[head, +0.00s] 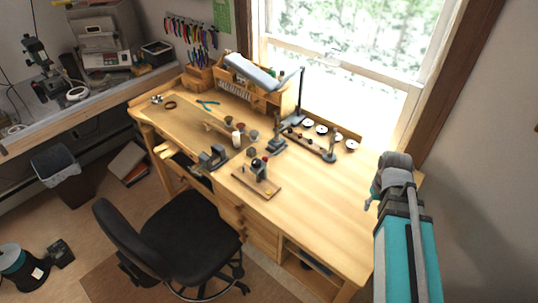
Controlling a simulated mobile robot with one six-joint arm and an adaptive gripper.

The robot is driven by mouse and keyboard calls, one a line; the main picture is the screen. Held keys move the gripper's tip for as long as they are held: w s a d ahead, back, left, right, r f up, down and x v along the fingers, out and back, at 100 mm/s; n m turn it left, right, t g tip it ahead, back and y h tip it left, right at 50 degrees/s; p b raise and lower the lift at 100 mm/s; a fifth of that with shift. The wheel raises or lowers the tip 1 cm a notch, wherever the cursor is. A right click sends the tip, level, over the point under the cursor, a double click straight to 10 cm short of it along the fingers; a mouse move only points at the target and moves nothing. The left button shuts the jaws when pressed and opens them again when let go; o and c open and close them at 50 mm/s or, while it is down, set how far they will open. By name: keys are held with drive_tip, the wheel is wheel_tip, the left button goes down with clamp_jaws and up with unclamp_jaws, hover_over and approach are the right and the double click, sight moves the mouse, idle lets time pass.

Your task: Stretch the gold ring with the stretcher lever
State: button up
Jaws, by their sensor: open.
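A small device with a dark rounded head and a pale post (260,172) stands on a wooden base board (247,182) at the bench's front edge. It may be the ring stretcher, but its lever cannot be made out. A tiny yellow spot (268,190) on the board's front right could be the gold ring; it is too small to be sure. My teal and grey arm rises at the right, beyond the bench's right end. My gripper cannot be made out; the arm is well apart from the device.
A grey vise-like tool (213,157) stands left of the board. Small cups and a white cylinder (237,139) lie behind. A rack with discs (310,142) and a lamp stand near the window. The bench's right part (335,205) is clear. A black chair (185,228) stands in front.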

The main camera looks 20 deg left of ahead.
drive_tip(key=w+a+r+n+p, duration=0.2)
drive_tip(key=w+a+r+n, duration=0.1)
drive_tip(key=w+a+n, duration=0.4)
wheel_tip(320, 180, up, 6)
drive_tip(key=n+y+p, duration=0.2)
drive_tip(key=n+p, duration=0.4)
drive_tip(key=n, duration=1.4)
hover_over(268, 157)
drive_tip(key=d, duration=0.3)
drive_tip(key=shift+s+a+t, duration=0.25)
drive_tip(key=shift+s+t, duration=0.05)
drive_tip(key=shift+s, duration=0.1)
drive_tip(key=shift+f, duration=0.2)
drive_tip(key=b+x, duration=1.3)
drive_tip(key=shift+w+f, duration=0.1)
drive_tip(key=shift+f, duration=0.2)
clamp_jaws()
